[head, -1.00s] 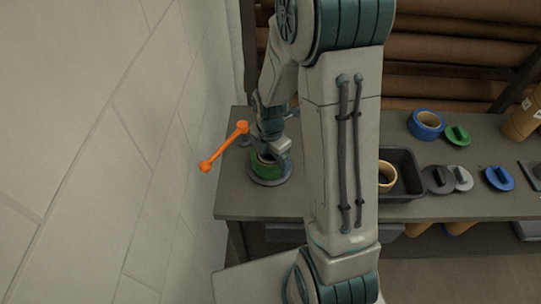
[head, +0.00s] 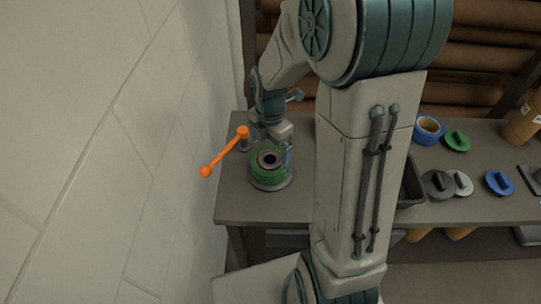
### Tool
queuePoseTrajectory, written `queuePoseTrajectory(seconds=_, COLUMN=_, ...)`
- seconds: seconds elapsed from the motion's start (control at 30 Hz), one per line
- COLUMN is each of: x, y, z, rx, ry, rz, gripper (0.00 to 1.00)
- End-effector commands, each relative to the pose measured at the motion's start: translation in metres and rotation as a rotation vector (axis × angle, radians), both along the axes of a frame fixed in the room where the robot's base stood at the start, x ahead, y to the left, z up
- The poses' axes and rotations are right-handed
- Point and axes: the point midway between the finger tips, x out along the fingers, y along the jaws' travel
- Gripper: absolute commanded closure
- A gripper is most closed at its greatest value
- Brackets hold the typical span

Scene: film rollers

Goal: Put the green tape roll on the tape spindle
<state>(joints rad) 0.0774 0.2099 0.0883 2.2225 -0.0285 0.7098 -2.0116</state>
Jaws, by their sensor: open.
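The green tape roll (head: 254,170) sits around the tape spindle (head: 270,160), low over its round grey base (head: 284,185). The dark hub of the spindle shows inside the roll. My gripper (head: 284,148) is open, just behind and to the right of the roll, and seems empty. Its fingers are small here, and I cannot tell whether one still touches the roll.
An orange lever with ball ends (head: 225,152) stands left of the spindle, near the wall. A dark tray (head: 412,188) is partly hidden by my arm. Right of it are a blue tape roll (head: 428,129) and several knobbed discs (head: 457,141).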

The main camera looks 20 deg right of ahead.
Motion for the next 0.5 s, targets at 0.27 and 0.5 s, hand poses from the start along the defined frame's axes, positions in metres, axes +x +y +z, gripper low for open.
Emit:
queuePoseTrajectory(seconds=0.27, x=0.000, y=0.000, z=0.041, rx=0.000, ry=-0.002, rz=-0.001, gripper=0.00)
queuePoseTrajectory(seconds=0.5, x=-0.012, y=0.000, z=0.060, rx=-0.003, ry=-0.025, rz=-0.172, gripper=0.00)
